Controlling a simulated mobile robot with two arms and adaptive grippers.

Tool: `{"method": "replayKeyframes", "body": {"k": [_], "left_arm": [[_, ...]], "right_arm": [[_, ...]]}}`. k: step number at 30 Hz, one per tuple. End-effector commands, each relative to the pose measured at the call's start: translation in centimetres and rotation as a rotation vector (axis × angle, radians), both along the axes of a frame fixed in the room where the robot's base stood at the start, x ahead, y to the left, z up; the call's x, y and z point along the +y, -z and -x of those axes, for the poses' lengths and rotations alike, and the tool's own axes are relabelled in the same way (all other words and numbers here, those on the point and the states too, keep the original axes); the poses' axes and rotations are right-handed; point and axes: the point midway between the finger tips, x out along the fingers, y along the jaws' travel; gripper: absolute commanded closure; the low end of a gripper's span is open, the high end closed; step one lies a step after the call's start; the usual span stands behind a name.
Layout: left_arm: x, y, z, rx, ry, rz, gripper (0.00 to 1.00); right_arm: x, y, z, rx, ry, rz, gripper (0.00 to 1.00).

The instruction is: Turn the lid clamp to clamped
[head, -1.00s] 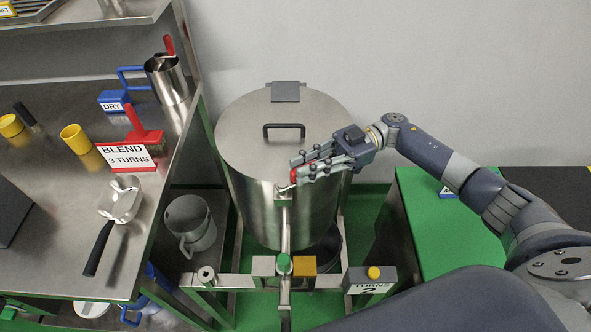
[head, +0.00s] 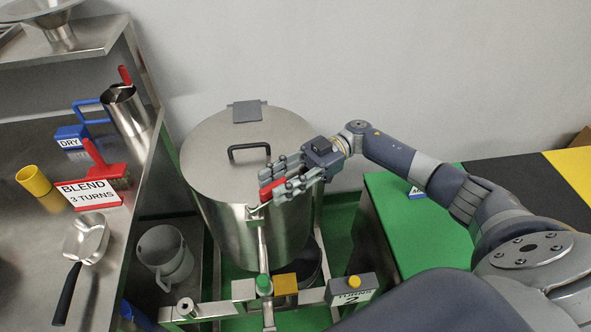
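The lid clamp (head: 270,189) has a red grip on a small metal bracket at the front rim of the steel drum (head: 231,220). Its grip slants up and to the right from the bracket. My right gripper (head: 275,182) reaches in from the right, with its fingers on both sides of the red grip and shut on it. The fingers hide part of the grip. The drum's round lid (head: 215,155) lies flat on top, with a black handle (head: 249,148) and a grey hinge block at the back. My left gripper is out of view.
A steel bench on the left holds a BLEND 3 TURNS sign (head: 90,193), a scoop (head: 88,240) and a steel jug (head: 126,107). A frame with a turns counter (head: 352,289) stands in front of the drum. A green-topped table (head: 400,205) is at the right.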

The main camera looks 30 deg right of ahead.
Motion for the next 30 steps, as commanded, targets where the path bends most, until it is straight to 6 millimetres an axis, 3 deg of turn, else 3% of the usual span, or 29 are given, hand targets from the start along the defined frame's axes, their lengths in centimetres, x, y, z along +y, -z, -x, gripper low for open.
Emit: {"method": "replayKeyframes", "body": {"k": [9,15,22,30], "left_arm": [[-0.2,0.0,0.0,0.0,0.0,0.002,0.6],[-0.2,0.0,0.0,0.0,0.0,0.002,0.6],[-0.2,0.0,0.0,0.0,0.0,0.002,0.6],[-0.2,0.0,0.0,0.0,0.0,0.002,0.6]], "right_arm": [[-6.1,0.0,-1.1,0.001,0.004,0.002,0.65],[-9.0,0.0,-1.6,0.001,0.003,0.001,0.65],[-10.5,0.0,-1.8,0.0,0.001,0.0,0.65],[-10.8,0.0,-1.8,0.0,0.0,0.0,0.65]]}}
